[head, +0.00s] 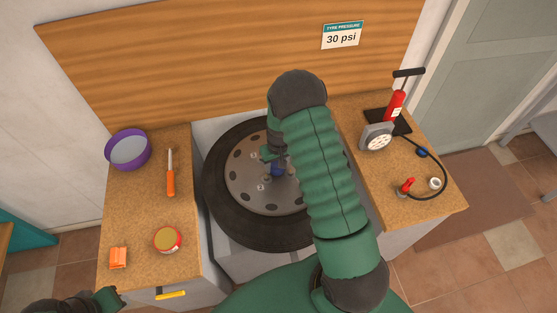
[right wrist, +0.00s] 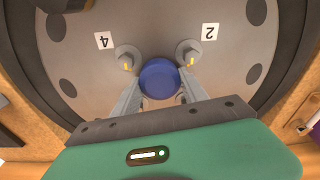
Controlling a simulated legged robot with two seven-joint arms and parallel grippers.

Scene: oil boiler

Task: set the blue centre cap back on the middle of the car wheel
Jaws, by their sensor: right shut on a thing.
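The car wheel (head: 236,187) lies flat between two worktops, with a black tyre and a grey disc (right wrist: 95,25). My right gripper (head: 275,163) is over the middle of the wheel, partly hidden by my right arm. In the right wrist view its two fingers (right wrist: 160,92) are shut on the blue centre cap (right wrist: 160,77), one on each side. The cap is over the disc's centre, between wheel nuts near labels 4 and 2; I cannot tell whether it touches the wheel. A little of the cap shows in the head view (head: 277,170). My left gripper (head: 112,298) is low at the left, its fingers unclear.
The left worktop holds a purple bowl (head: 128,151), an orange-handled tool (head: 170,172), a round tin (head: 168,240) and an orange item (head: 118,258). The right worktop holds a red pump (head: 395,106), a grey round-faced device (head: 377,138) and a black hose. A wooden panel stands behind.

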